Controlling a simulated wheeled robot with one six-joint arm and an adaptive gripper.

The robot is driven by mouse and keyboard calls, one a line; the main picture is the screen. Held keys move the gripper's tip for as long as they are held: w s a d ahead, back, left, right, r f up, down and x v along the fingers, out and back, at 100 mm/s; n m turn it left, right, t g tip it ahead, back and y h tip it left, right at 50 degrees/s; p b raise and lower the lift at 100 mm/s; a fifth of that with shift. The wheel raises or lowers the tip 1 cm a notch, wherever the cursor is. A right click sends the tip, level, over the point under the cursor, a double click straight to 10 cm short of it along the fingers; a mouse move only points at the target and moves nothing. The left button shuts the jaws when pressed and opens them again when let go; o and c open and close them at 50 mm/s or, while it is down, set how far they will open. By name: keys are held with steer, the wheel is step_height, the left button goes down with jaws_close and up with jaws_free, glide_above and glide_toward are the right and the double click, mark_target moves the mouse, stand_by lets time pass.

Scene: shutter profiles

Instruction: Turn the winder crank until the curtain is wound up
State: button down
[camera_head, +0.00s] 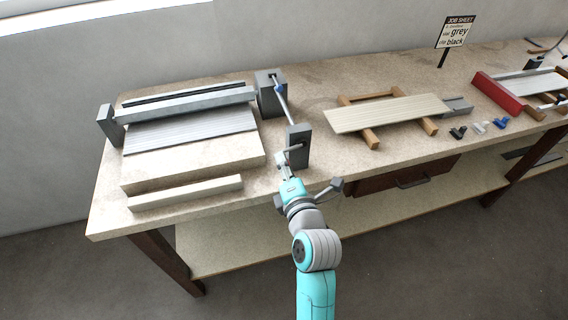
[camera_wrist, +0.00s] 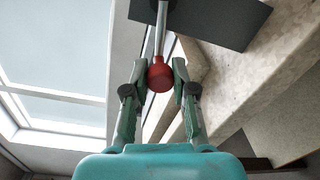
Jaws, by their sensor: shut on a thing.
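The winder crank (camera_head: 293,148) sticks out from a dark grey block (camera_head: 299,133) at the front of the bench. In the wrist view its metal rod ends in a red knob (camera_wrist: 160,76). My gripper (camera_head: 282,160) is at the crank's end, and in the wrist view its two fingers (camera_wrist: 159,78) are closed on either side of the red knob. The grey slatted curtain (camera_head: 190,130) lies partly spread below the long grey roller housing (camera_head: 190,102) on the left of the bench. My gripper hides the knob in the head view.
A pale board (camera_head: 385,113) on wooden bars lies mid-bench. A red block (camera_head: 497,94), small clips (camera_head: 480,127) and a job sheet (camera_head: 457,32) stand farther right.

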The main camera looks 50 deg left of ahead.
steer(key=c, duration=1.1)
jaws_free()
steer(key=shift+f, duration=0.15)
steer(key=shift+o, duration=0.9)
steer(key=shift+r, duration=0.2)
steer(key=v, duration=1.2)
